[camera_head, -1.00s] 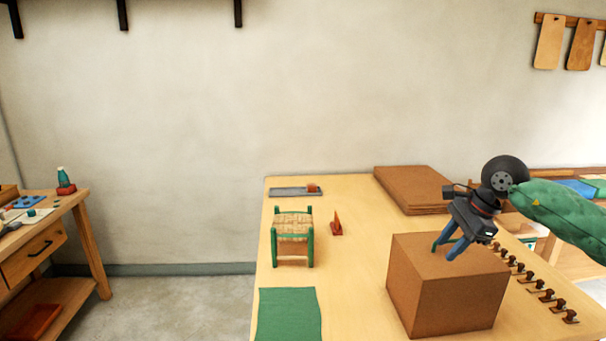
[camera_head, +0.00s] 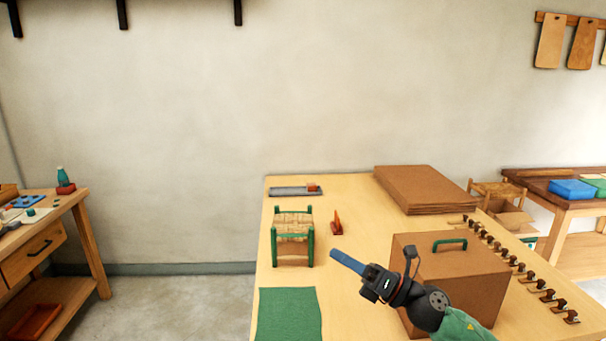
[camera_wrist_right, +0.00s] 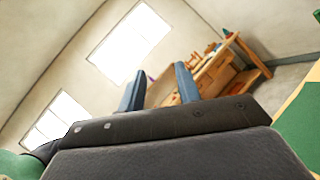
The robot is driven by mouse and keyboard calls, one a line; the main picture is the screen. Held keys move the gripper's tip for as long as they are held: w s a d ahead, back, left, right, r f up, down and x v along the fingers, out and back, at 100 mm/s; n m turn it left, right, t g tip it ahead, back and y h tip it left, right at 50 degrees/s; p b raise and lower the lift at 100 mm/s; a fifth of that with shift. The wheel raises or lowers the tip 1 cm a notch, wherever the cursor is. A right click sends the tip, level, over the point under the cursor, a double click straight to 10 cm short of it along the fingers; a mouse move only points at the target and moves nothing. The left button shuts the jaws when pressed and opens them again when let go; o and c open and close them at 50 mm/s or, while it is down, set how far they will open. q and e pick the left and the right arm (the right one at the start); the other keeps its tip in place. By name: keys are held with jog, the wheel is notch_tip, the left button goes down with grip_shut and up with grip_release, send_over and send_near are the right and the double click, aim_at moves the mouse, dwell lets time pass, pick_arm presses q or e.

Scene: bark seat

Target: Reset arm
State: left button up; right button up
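My right gripper (camera_head: 347,262) is in front of and to the left of the brown box (camera_head: 455,293) in the head view, held above the table with its blue fingers toward the upper left. In the right wrist view its two blue fingers (camera_wrist_right: 160,88) stand apart with nothing between them, so it is open. The box has a green handle (camera_head: 450,243) on top, clear of the gripper. A small green-framed stool with a woven seat (camera_head: 293,228) stands upright at the table's left side. My left gripper is not in view.
A green mat (camera_head: 288,314) lies at the table's front left. Brown sheets (camera_head: 420,189) are stacked at the back. Several small stamp-like pieces (camera_head: 520,268) line the right edge. A small orange-red piece (camera_head: 337,224) and a grey tray (camera_head: 290,191) lie near the stool.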

jog(key=d+f+m+t+h, duration=0.5)
jog(key=f+m+h, duration=0.25)
jog(key=m, duration=0.55)
jog(key=d+f+m+t+h, duration=0.5)
jog(key=m+h, duration=0.4)
jog(key=m, duration=0.4)
jog(key=s+d+f+m+g+h, duration=0.2)
jog(key=s+f+m+g, duration=0.15)
jog(key=f, duration=0.35)
jog(key=s+d+f+m+g+h, duration=0.1)
jog(key=s+f+m+g+h, duration=0.15)
jog(key=s+f+m, duration=0.4)
jog(key=s+f+m+g+y, duration=0.1)
jog(key=s+f+m+g, duration=0.1)
jog(key=s+f+g, duration=0.6)
jog(key=s+f+m+g, duration=0.1)
jog(key=s+f, duration=0.6)
jog(key=s, duration=0.5)
jog(key=s+a+f+g, duration=0.1)
jog(key=s+f, duration=0.1)
jog(key=f, duration=1.9)
jog(key=s+a+f+g, duration=0.1)
jog(key=s+f, duration=0.2)
jog(key=f, duration=1.8)
jog(key=shift+s+a+f+g, duration=0.25)
jog(key=shift+a+g, duration=0.05)
jog(key=shift+a, duration=0.05)
